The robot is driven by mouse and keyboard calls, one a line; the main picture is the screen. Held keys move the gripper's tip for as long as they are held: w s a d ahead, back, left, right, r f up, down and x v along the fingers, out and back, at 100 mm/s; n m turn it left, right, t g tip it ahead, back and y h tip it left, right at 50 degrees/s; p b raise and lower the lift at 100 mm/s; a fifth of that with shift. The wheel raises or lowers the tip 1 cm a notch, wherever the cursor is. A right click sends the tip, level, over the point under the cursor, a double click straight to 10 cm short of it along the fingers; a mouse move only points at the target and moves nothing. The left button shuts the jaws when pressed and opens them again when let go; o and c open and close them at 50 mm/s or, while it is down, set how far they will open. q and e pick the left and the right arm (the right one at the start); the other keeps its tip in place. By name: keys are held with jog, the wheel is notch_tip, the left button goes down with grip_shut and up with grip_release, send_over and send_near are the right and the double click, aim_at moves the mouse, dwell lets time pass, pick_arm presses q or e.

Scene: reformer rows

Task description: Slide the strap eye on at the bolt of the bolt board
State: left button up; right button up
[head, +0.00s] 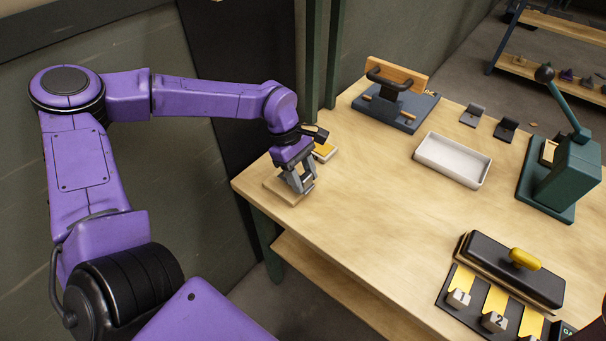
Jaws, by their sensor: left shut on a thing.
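My left gripper (302,187) points down at the table's left corner, just over a small light wooden board (277,191). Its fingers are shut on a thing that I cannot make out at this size. The wooden board lies flat near the table edge and is partly hidden by the gripper. It may be the bolt board, but no bolt shows clearly. I cannot pick out the strap eye. My right gripper is not in view.
A small yellow-topped block (325,151) sits close behind the gripper. A blue-based fixture (398,116) stands at the back, a white tray (453,160) right of it. A green lever press (570,175) and a black yellow-handled block (512,271) are at the right. The table's middle (385,210) is clear.

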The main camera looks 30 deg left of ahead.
pick_arm(q)
jog(key=shift+f+b, duration=0.75)
jog(key=shift+f, duration=0.55)
jog(key=o, duration=1.1)
jog(key=shift+r, duration=0.1)
jog(key=v, duration=1)
jog(key=shift+r, duration=0.2)
